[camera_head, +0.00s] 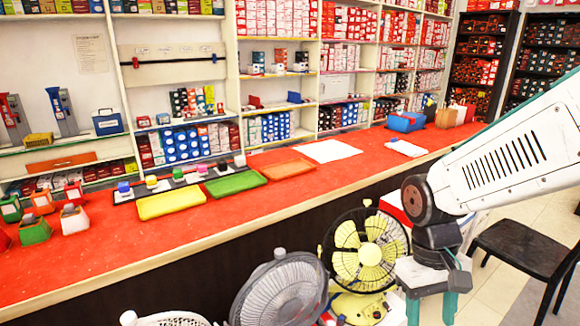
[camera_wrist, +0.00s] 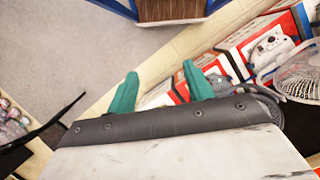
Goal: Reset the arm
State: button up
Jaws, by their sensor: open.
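My gripper (camera_head: 431,308) hangs at the lower right of the head view, pointing down in front of the counter, just right of a yellow fan (camera_head: 369,254). In the wrist view my gripper (camera_wrist: 160,80) shows two teal fingers set wide apart. It is open, with nothing between the fingers. My white arm comes in from the right edge of the head view. The lower ends of the fingers are cut off or hard to see in the head view.
A red counter (camera_head: 240,207) runs along the shelves, bearing yellow (camera_head: 171,204), green (camera_head: 235,184) and orange (camera_head: 287,170) trays. A grey fan (camera_head: 280,290) stands before it. A black chair (camera_head: 525,250) is right of my gripper. Pale floor (camera_head: 505,290) shows there.

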jog(key=s+d+r+t, duration=0.1)
jog(key=s+r+t, duration=0.1)
jog(key=s+r, duration=0.2)
jog(key=s+d+r+m+t+y, duration=0.1)
jog(key=s+r+t, duration=0.1)
jog(key=s+r, duration=0.2)
notch_tip(320, 180, up, 4)
jog(key=shift+s+d+f+m+t, duration=0.25)
jog(key=shift+s+d+m+t, duration=0.05)
jog(key=shift+d, duration=0.05)
